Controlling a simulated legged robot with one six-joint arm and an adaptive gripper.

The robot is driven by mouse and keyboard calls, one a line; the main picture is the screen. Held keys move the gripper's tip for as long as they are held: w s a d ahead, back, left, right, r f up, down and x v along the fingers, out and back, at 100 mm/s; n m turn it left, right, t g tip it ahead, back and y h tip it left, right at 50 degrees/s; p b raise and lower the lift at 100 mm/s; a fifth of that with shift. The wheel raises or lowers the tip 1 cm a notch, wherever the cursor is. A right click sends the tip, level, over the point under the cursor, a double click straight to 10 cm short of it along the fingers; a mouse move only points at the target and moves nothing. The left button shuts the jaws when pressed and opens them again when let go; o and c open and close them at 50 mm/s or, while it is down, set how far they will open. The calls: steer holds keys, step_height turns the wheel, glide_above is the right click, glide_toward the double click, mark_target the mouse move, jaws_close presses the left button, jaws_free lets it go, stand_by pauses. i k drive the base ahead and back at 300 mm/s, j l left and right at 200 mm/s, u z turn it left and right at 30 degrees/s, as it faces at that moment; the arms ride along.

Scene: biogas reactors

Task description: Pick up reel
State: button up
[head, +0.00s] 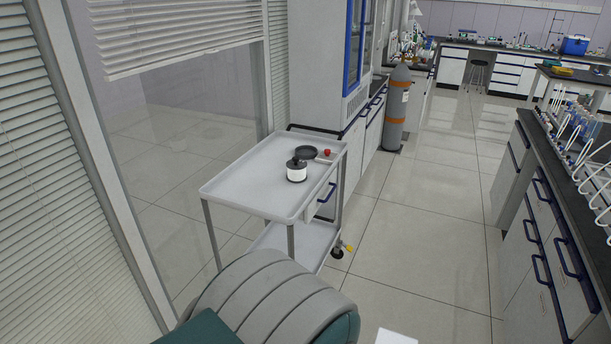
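A small white cylinder with a black top and black base, which looks like the reel (297,171), stands upright on the top shelf of a white cart (245,188). A dark round dish (306,152) lies just behind it on the same shelf. A small red object (327,152) is to the right of the dish. My gripper is not in view, so I cannot see what it holds.
The cart has a lower shelf (320,232) and stands by a glazed wall with blinds. A grey gas cylinder (397,108) stands beyond it. A bench with drawers (545,240) runs along the right. The tiled floor (425,215) between is clear.

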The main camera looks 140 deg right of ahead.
mark_target(297, 166)
steer(key=z, duration=4.8)
steer(key=i+j, duration=0.1)
steer(key=i, duration=0.4)
steer(key=i+j+z, duration=0.1)
steer(key=i, duration=0.4)
steer(key=i+j, duration=0.15)
steer(key=i, duration=0.35)
steer(key=i+j+z, duration=0.15)
steer(key=i, duration=0.3)
